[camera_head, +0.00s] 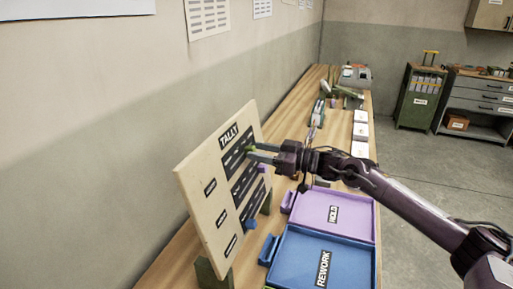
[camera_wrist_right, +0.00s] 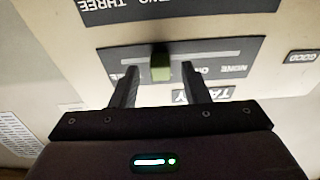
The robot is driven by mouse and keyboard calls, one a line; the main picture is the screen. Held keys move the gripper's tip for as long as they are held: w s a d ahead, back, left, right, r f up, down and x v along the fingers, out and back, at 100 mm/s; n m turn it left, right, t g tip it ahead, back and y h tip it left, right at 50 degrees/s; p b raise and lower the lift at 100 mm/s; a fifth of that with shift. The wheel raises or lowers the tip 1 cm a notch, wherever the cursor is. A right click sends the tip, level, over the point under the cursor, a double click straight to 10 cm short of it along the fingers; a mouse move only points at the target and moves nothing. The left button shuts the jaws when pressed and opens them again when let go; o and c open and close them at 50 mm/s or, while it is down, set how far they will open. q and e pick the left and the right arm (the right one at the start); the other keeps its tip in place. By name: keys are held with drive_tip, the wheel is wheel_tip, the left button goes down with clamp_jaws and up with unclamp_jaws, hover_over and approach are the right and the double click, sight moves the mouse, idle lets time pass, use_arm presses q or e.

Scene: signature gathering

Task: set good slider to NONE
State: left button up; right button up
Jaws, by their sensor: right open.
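The tally board (camera_head: 208,205) stands tilted on the left of the bench, with three slots. The green slider knob (camera_head: 250,149) is on the top slot. In the right wrist view, turned upside down, the green knob (camera_wrist_right: 160,68) sits between my right gripper's fingers, with a gap on each side. The GOOD label (camera_wrist_right: 303,57) is at the right, and the NONE mark (camera_wrist_right: 235,70) lies right of the knob, beyond ONE. The knob hides the mark behind it. My right gripper (camera_head: 262,153) is open at the board. My left gripper is not in view.
A purple knob (camera_head: 262,169) and a blue knob (camera_head: 250,224) are on the lower slots. A purple HOLD tray (camera_head: 355,205) and a blue REWORK tray (camera_head: 350,262) lie right of the board. Papers and tools stand farther back on the bench.

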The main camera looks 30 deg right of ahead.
drive_tip(key=shift+w+a, duration=0.45)
drive_tip(key=shift+w, duration=0.05)
drive_tip(key=shift+c, duration=0.4)
clamp_jaws()
